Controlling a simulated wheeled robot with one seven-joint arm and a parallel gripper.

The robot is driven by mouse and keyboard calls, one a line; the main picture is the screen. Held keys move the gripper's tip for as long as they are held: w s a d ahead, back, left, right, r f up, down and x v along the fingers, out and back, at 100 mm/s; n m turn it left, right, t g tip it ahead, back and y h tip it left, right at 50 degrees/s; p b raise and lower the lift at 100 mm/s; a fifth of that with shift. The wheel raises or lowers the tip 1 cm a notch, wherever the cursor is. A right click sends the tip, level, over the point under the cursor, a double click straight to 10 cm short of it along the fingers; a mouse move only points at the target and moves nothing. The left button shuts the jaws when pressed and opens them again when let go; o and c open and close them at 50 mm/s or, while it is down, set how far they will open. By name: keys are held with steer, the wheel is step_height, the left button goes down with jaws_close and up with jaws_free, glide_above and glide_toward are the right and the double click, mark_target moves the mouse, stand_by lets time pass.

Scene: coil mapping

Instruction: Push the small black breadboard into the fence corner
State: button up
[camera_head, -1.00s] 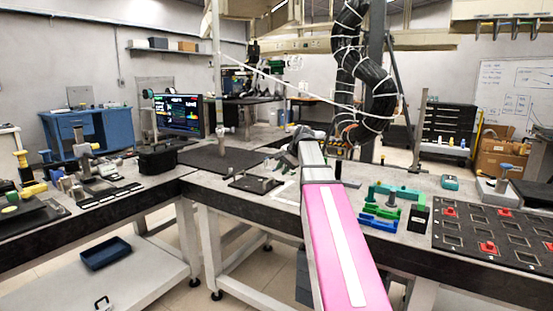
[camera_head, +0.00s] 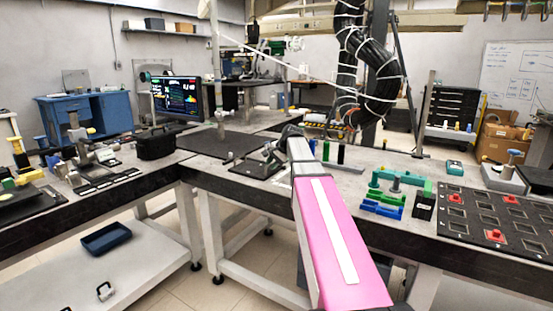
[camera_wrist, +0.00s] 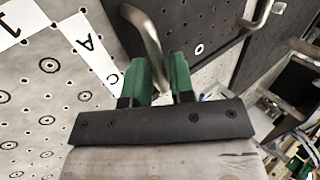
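The small black breadboard (camera_head: 250,169) lies on the grey bench, left of my pink arm in the head view. Its black, holed face (camera_wrist: 181,28) fills the top middle of the wrist view. A bent metal handle (camera_wrist: 146,30) rises from it and runs down between my green fingertips. My gripper (camera_wrist: 161,82) has its fingers close together, with the handle in the narrow gap. In the head view the gripper is small and dark, partly hidden by my wrist. I cannot make out the fence corner clearly.
A larger black board (camera_head: 225,144) lies behind the small one. Green, blue and black upright posts (camera_head: 341,153) stand right of my arm. Green and blue blocks (camera_head: 383,203) and a black pocketed tray (camera_head: 480,222) lie at the right. White lettered strips (camera_wrist: 86,43) mark the bench.

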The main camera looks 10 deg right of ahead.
mark_target(255, 167)
steer(key=shift+w+a+f, duration=0.2)
steer(key=shift+f, duration=0.2)
jaws_close()
stand_by(1.4)
steer(key=shift+w+a, duration=2.1)
steer(key=shift+w, duration=0.2)
steer(key=shift+w+a+r, duration=0.1)
steer(key=shift+w, duration=0.15)
